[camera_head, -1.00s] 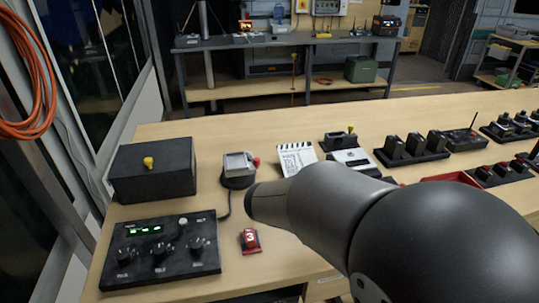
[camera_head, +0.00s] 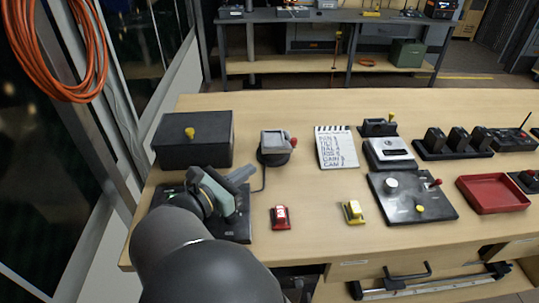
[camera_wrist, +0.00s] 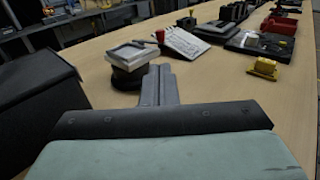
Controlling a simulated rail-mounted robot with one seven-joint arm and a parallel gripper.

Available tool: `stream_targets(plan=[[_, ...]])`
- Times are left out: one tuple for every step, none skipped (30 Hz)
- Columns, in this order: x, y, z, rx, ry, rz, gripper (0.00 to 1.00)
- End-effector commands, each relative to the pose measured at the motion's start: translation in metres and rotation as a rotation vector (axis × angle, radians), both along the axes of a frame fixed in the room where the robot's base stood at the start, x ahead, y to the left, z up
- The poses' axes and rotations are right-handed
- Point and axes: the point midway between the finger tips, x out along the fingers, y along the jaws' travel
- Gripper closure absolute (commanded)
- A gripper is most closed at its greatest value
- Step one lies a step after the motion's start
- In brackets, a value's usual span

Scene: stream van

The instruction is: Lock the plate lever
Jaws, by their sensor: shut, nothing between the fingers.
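A small mount with a pale square plate on a dark round base (camera_head: 271,158) stands on the wooden bench, with a red-tipped lever (camera_head: 293,142) on its right side. In the wrist view the mount (camera_wrist: 128,75) is just past my fingers, up and left of them, and the red lever tip (camera_wrist: 160,36) shows at its far right. My gripper (camera_head: 243,174) is shut and empty. Its fingers (camera_wrist: 159,72) point toward the mount from the near left and look apart from it. My gripper partly covers the black control console (camera_head: 236,229).
A black box (camera_head: 190,140) with a yellow knob stands left of the mount. A red block (camera_head: 281,218) and a yellow block (camera_head: 353,212) are nearer the front. A red tray (camera_head: 492,194) lies farther right.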

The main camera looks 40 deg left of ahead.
Motion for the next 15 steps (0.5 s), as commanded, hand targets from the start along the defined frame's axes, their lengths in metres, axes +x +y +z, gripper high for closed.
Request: stream_targets(plan=[[0.006,-0.001,0.000,0.000,-0.001,-0.003,1.00],[0.010,-0.002,0.000,0.000,-0.001,-0.003,1.00],[0.016,-0.002,0.000,0.000,-0.001,-0.003,1.00],[0.022,-0.003,0.000,0.000,-0.001,-0.004,1.00],[0.028,-0.004,0.000,0.000,-0.001,-0.004,1.00],[0.036,-0.005,0.000,0.001,-0.001,-0.005,1.00],[0.043,-0.006,0.000,0.001,-0.001,-0.005,1.00],[0.049,-0.006,-0.001,0.000,0.000,-0.005,1.00],[0.058,-0.007,-0.001,0.000,-0.001,-0.005,1.00],[0.065,-0.008,-0.001,0.000,-0.001,-0.004,1.00],[0.071,-0.009,-0.001,0.000,-0.001,-0.005,1.00],[0.080,-0.010,-0.002,0.000,0.000,-0.005,1.00],[0.086,-0.010,-0.002,0.000,0.000,-0.004,1.00],[0.092,-0.011,-0.002,0.000,-0.001,-0.004,1.00],[0.099,-0.012,-0.003,-0.001,0.000,-0.003,1.00]])
